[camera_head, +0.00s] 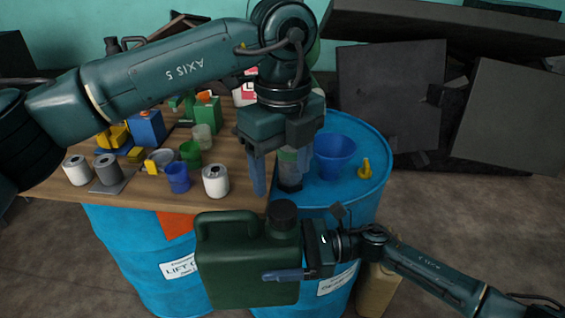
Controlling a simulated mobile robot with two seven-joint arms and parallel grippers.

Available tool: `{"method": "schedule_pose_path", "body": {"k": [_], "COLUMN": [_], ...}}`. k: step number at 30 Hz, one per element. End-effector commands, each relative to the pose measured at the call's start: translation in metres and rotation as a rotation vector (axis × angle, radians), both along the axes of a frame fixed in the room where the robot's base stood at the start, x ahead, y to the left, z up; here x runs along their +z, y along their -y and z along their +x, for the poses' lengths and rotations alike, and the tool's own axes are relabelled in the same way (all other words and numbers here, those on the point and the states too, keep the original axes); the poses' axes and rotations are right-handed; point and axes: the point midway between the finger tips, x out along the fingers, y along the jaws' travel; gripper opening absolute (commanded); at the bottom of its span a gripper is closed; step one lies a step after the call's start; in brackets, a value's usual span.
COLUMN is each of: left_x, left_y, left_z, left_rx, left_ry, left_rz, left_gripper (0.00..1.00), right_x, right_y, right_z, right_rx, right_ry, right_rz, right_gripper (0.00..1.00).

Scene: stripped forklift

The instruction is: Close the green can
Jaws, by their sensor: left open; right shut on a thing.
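The green can (248,262) is a dark green jerrycan with a handle at its upper left. It is held upright in front of the blue drums. A dark round cap or neck piece (285,216) is at its upper right; I cannot tell whether it is a fitted cap. My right gripper (290,274) is shut on the can at its right side. My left gripper (278,182) is open and points down, above and behind the can's top. A small greenish container with a dark lower part (290,182) shows at its fingers; whether it is between or behind them is unclear.
A wooden tabletop (130,193) on blue drums holds several cans, cups and boxes. A blue funnel (335,150) and a small yellow item (365,168) stand on the right drum (350,193). Dark panels (390,90) lean at the back right. Open floor lies at the right.

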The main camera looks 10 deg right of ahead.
Motion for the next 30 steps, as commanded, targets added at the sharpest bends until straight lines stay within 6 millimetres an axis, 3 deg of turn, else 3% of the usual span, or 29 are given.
{"method": "schedule_pose_path", "body": {"k": [1,15,27,30], "left_x": [-0.005,-0.069,-0.077,-0.077], "left_y": [0.000,0.000,0.000,0.000], "left_z": [0.000,0.000,0.000,0.000], "left_rx": [0.000,-0.001,-0.001,-0.001], "left_ry": [-0.002,-0.002,-0.001,-0.001], "left_rz": [0.001,0.001,0.000,0.000], "left_gripper": [0.67,0.67,0.67,0.60], "right_x": [0.008,0.008,0.008,0.008], "right_y": [-0.001,-0.001,-0.001,-0.001], "right_z": [0.002,0.002,0.002,0.002], "right_rx": [0.002,0.002,0.002,0.002], "right_ry": [0.007,0.007,0.007,0.007], "right_rz": [0.016,0.016,0.016,0.016], "right_gripper": [0.13,0.13,0.13,0.13]}}
